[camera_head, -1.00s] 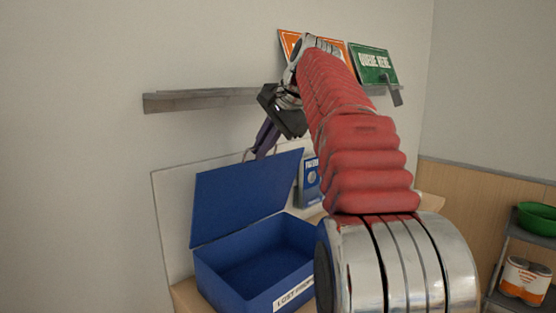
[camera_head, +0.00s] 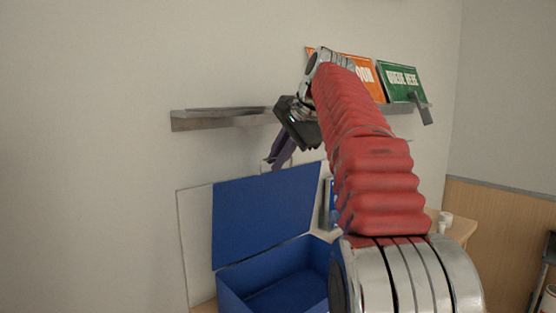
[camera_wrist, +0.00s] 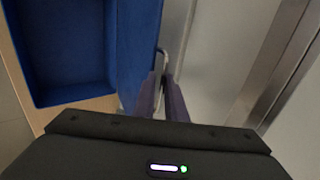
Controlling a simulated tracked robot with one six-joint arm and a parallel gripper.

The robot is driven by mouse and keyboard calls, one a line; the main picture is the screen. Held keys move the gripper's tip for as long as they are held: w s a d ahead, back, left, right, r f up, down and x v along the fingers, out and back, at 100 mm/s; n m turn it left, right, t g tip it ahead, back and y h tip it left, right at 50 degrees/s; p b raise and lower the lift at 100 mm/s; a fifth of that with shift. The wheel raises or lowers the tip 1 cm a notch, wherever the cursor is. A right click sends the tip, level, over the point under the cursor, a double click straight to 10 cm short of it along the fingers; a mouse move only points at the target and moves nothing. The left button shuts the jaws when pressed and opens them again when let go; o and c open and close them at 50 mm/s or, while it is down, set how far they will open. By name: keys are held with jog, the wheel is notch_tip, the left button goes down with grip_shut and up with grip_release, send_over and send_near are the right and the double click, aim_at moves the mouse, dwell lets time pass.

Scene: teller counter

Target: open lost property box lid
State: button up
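The blue lost property box (camera_head: 228,292) stands at the bottom of the head view, its front cut off by the frame. Its blue lid (camera_head: 265,215) is raised and stands tilted up at the back, so the inside shows. In the wrist view the open box (camera_wrist: 65,45) is at the upper left, with the lid (camera_wrist: 138,40) seen nearly edge-on. My gripper (camera_head: 270,162), with dark purple fingers, is just above the lid's top edge.
A grey wall shelf (camera_head: 225,119) runs behind my gripper, bearing an orange sign (camera_head: 364,76) and a green sign (camera_head: 402,80). A pale panel (camera_head: 197,240) stands behind the box. A white cup (camera_head: 445,221) sits on the wooden counter (camera_head: 463,230) at right.

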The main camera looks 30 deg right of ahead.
jog(key=shift+o, duration=0.3)
jog(key=v, duration=0.8)
jog(key=shift+s+r, duration=0.3)
jog(key=shift+v, duration=1.5)
jog(key=shift+d, duration=0.1)
jog(key=shift+a, duration=0.2)
jog(key=s+a+f+n+g, duration=0.1)
jog(key=s+a+f+n, duration=0.2)
jog(key=a+f, duration=0.4)
jog(key=s+a+f+n, duration=0.3)
jog(key=a+f+n, duration=0.1)
jog(key=a+f, duration=0.25)
jog(key=s+a+f+n, duration=0.2)
jog(key=s+f, duration=0.3)
jog(key=f, duration=0.4)
jog(key=s+a+f+n+h, duration=0.1)
jog(key=s+a+f+n, duration=0.2)
jog(key=s+f, duration=0.3)
jog(key=s+a+f+n+g, duration=0.1)
jog(key=s+f, duration=0.4)
jog(key=f, duration=0.8)
jog(key=a+n, duration=0.1)
jog(key=n, duration=0.1)
jog(key=shift+s+a+f+n, duration=0.15)
jog(key=shift+s+f+n, duration=0.1)
jog(key=shift+s+n, duration=0.15)
